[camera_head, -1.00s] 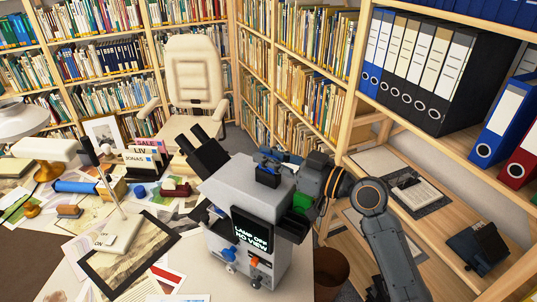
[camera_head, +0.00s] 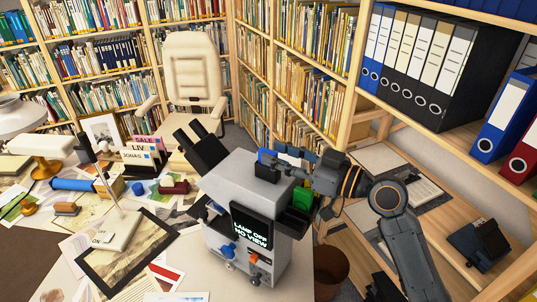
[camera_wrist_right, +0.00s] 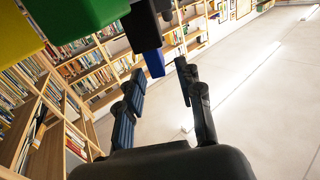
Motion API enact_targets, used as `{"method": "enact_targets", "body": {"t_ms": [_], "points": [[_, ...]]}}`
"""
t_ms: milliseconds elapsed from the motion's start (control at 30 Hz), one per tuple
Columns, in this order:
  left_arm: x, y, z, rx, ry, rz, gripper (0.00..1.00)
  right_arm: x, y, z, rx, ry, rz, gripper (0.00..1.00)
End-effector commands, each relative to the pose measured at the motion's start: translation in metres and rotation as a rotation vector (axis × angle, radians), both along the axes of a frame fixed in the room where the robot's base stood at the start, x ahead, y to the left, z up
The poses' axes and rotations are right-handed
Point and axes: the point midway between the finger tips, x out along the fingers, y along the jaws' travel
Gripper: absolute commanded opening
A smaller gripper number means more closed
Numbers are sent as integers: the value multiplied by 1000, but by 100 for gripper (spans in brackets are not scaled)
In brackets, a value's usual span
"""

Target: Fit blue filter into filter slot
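The microscope (camera_head: 228,183) is a grey box-shaped instrument with black eyepieces, and its screen reads "LAMP OFF NO VIEW". A blue filter (camera_head: 266,156) stands in a black holder (camera_head: 267,173) on its top, which I take to be the filter slot. How deep it sits I cannot tell. In the right wrist view the blue piece (camera_wrist_right: 154,63) sticks out of a dark part, ahead of my fingertips. My right gripper (camera_head: 287,158) is just right of the filter. Its fingers are apart and empty in the right wrist view (camera_wrist_right: 160,77). My left gripper is out of view.
A green block (camera_head: 303,198) is at the microscope's right side; green (camera_wrist_right: 75,14) and yellow (camera_wrist_right: 15,35) blocks loom close in the right wrist view. Papers and small objects crowd the desk at left. A wooden shelf with binders (camera_head: 425,65) bounds the right.

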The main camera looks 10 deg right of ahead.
Motion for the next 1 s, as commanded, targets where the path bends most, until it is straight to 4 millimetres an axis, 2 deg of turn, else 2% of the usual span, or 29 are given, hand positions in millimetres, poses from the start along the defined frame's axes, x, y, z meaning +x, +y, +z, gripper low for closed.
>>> {"method": "enact_targets", "body": {"t_ms": [33, 100, 400, 600, 1000], "points": [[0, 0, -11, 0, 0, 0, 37, -8, -10, -7, -5, -1, -2, 36], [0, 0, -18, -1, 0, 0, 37, -20, -21, -7, -7, -2, -2, 36], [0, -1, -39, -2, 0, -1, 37, -54, -57, -4, -1, 0, -1, 36], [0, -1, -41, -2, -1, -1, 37, -61, -63, 0, 1, -1, 1, 36], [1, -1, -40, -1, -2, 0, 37, -61, -63, 0, 1, -1, 1, 36]]}}
